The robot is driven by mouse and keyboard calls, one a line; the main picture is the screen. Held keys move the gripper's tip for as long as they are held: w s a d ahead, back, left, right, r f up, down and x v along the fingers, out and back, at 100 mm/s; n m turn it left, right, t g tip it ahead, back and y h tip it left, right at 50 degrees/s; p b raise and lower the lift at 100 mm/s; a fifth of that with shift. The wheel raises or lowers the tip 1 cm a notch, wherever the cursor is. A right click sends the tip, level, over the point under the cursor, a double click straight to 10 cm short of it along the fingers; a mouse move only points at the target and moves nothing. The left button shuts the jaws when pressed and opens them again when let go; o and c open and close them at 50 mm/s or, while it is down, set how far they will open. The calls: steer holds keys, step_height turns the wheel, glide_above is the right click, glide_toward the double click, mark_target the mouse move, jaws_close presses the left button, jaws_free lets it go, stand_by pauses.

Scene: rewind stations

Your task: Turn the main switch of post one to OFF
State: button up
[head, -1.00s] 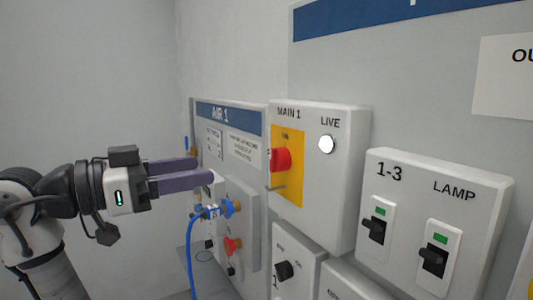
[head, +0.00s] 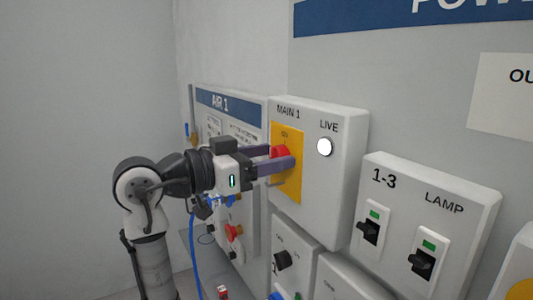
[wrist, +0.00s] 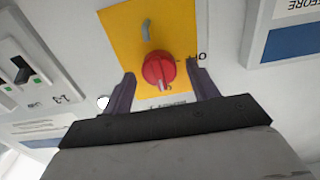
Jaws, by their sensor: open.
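The main switch is a red rotary knob (head: 280,152) on a yellow plate (head: 290,188) of the grey box marked MAIN 1 (head: 335,190). In the wrist view the red knob (wrist: 158,70) lies between and just beyond my fingertips, with a pale mark on its near side. My gripper (head: 280,158) is open, its two purple fingers reaching to the plate on either side of the knob. In the head view the near finger partly covers the knob. I cannot tell whether the fingers touch it. The lettering around the knob is only partly readable.
A white LIVE lamp (head: 325,147) is beside the plate. The AIR 1 panel (head: 232,104), with a blue hose (head: 192,255), stands at left. A 1-3 and LAMP switch box (head: 425,215) is at right. A black rotary switch (head: 282,259) sits below.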

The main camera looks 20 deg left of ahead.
steer(key=c, duration=1)
steer(key=shift+n, duration=0.3)
steer(key=n+p, duration=0.1)
steer(key=n, duration=0.3)
steer(key=shift+w+a+f+n+p, duration=0.1)
steer(key=shift+n+p, duration=0.65)
steer(key=shift+n, duration=2.55)
steer(key=shift+a+f+n+p, duration=0.1)
steer(key=shift+n+p, duration=0.65)
steer(key=shift+n, duration=2.55)
